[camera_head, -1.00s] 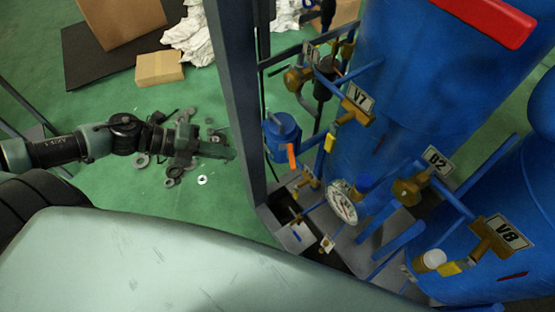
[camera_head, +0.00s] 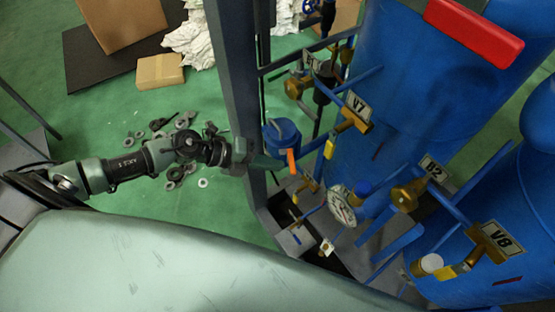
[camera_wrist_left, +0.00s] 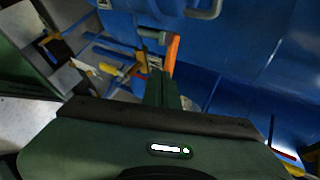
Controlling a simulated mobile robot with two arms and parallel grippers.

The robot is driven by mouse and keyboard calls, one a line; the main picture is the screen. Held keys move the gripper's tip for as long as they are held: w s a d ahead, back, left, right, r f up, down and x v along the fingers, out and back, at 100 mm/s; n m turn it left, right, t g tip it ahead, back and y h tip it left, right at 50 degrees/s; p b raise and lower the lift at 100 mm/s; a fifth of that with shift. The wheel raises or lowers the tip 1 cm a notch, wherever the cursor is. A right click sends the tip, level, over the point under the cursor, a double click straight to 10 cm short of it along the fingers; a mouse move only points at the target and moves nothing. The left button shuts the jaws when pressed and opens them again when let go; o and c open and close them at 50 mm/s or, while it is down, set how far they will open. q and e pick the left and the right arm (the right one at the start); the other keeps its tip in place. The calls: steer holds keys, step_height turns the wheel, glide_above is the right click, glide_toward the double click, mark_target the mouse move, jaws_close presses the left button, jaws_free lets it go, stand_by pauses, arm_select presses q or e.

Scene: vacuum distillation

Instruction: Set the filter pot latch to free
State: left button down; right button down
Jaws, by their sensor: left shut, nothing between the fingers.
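The filter pot (camera_head: 283,134) is a small blue lidded pot beside the grey frame post, in the middle of the head view. Its latch (camera_head: 292,161) is an orange lever hanging down at the pot's lower side. My left gripper (camera_head: 274,163) reaches past the post, its fingertips close to the left of the latch. In the left wrist view the orange latch (camera_wrist_left: 172,52) stands just beyond the closed green fingers (camera_wrist_left: 163,82). The fingers are shut and empty. I cannot tell whether they touch the latch. My right gripper is not in view.
The grey post (camera_head: 236,90) stands close to my left arm. Blue tanks (camera_head: 400,120) with valves and tags, including V7 (camera_head: 359,106), and a round gauge (camera_head: 341,206) fill the right side. Loose washers and a cardboard box (camera_head: 160,71) lie on the green floor.

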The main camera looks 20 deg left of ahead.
arm_select(q)
steer(key=shift+w+d, duration=0.3)
steer(key=shift+d, duration=0.3)
steer(key=shift+w+d+r+p, duration=0.2)
steer(key=shift+d+p, duration=0.3)
steer(key=shift+p, duration=0.5)
steer(key=shift+f, duration=0.25)
steer(key=shift+w+a+b, duration=0.15)
steer(key=shift+a+b, duration=0.35)
steer(key=shift+a, duration=0.25)
